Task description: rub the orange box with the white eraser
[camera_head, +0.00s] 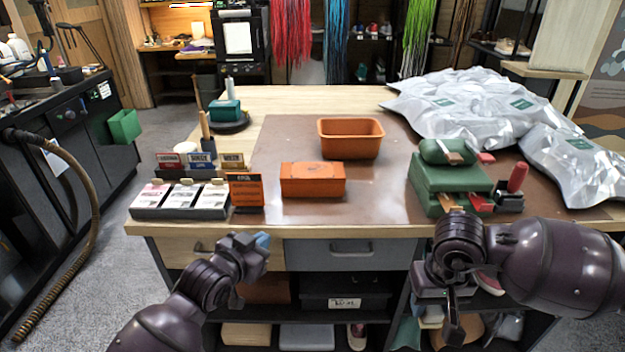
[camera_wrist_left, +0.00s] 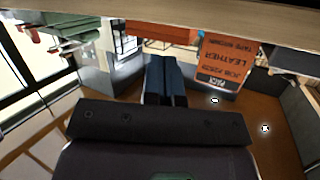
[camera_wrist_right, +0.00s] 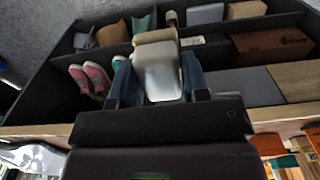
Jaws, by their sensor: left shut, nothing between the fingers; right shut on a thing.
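The orange box (camera_head: 312,180) sits closed on the brown mat near the front of the table, in the head view. My left gripper (camera_head: 262,243) is shut and empty in front of the table's front edge, left of the box; its blue fingers (camera_wrist_left: 165,80) are together in the left wrist view. My right gripper (camera_wrist_right: 157,78) is shut on the white eraser (camera_wrist_right: 158,82), a pale block with a beige end between the blue fingers. In the head view my right wrist is in front of the table's right part, apart from the box, and hides most of the eraser.
An open orange tray (camera_head: 351,147) stands behind the box. An orange sign (camera_head: 246,190) and several small cartons (camera_head: 182,200) stand at its left. A green block (camera_head: 445,182) with tools and silver bags (camera_head: 470,110) fill the right side. Bare mat lies around the box.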

